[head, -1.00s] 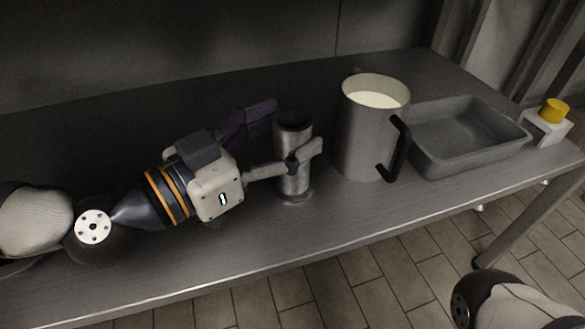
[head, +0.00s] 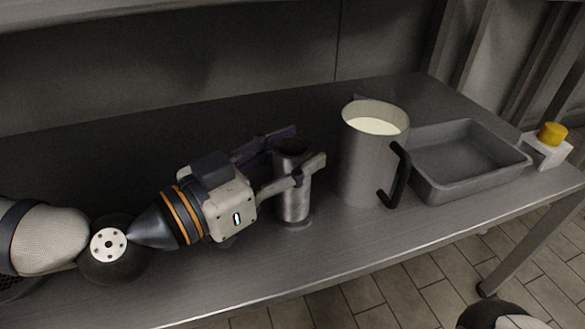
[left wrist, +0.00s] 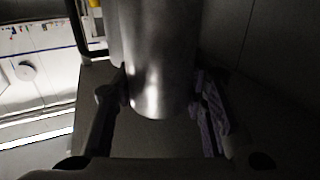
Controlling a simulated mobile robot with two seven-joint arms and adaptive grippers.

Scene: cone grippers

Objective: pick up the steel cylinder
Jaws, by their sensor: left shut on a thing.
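The steel cylinder (head: 294,204) stands upright on the metal table, left of the large pitcher. My left gripper (head: 300,165) comes in from the left and is shut on the cylinder, with one finger on its near side and the other behind it. In the left wrist view the cylinder (left wrist: 160,75) sits between the two fingers (left wrist: 163,95). Its base appears at or very near the table top; I cannot tell whether there is a gap. My right gripper is not in view.
A steel pitcher (head: 362,165) with pale contents and a black handle stands close right of the cylinder. A grey tray (head: 470,187) lies beyond it. A white box with a yellow button (head: 553,133) is at the far right. The table's front edge is clear.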

